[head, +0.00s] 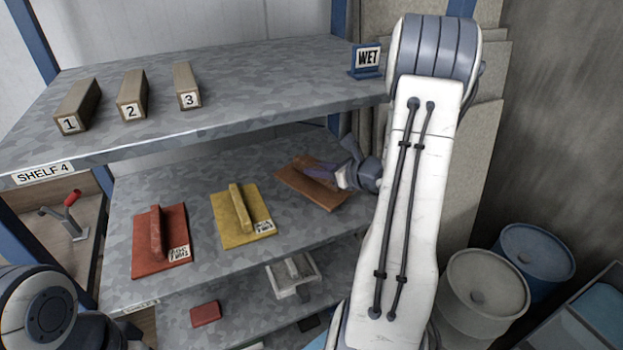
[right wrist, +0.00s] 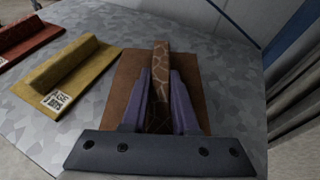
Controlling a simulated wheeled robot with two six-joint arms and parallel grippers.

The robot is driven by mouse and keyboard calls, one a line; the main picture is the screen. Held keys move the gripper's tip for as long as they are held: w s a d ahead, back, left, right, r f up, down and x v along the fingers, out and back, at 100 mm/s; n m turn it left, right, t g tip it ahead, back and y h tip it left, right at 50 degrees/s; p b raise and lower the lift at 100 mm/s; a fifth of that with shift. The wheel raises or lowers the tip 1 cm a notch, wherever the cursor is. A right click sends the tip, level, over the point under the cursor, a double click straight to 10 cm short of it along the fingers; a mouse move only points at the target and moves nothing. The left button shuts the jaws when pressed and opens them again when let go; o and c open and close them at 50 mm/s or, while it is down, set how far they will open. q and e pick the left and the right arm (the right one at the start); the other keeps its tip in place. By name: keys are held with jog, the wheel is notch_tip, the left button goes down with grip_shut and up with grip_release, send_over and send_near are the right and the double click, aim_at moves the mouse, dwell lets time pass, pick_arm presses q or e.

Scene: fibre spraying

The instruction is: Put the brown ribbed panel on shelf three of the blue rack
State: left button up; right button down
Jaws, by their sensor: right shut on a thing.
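The brown ribbed panel (head: 312,191) is on the grey shelf just below the one labelled SHELF 4, at its right part. It appears to lie flat, rib up; I cannot tell whether its underside fully touches. My right gripper (head: 322,172) reaches in from the right and is shut on the panel's rib. In the right wrist view the purple fingers (right wrist: 160,90) close on both sides of the patterned rib of the panel (right wrist: 125,85). The blue rack shows an upright (head: 28,40) at the upper left. My left gripper is not in view; only part of that arm shows at lower left.
A red panel (head: 172,245) and a yellow panel (head: 247,222) lie left of the brown one. Shelf 4 (head: 250,80) above carries numbered blocks (head: 131,92) and a WET sign (head: 367,58). A lower shelf holds a grey-white tool (head: 291,272). Drums (head: 485,292) stand at right.

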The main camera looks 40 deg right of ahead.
aim_at(314, 182)
jog(key=shift+w+d+f, duration=0.2)
jog(key=shift+w+f, duration=0.4)
jog(key=shift+w, duration=0.3)
notch_tip(314, 182, down, 4)
jog(key=shift+r+p, duration=0.25)
jog(key=shift+p, duration=0.3)
jog(key=shift+f, duration=0.15)
jog(key=shift+f, duration=0.15)
jog(key=c, duration=0.7)
grip_release()
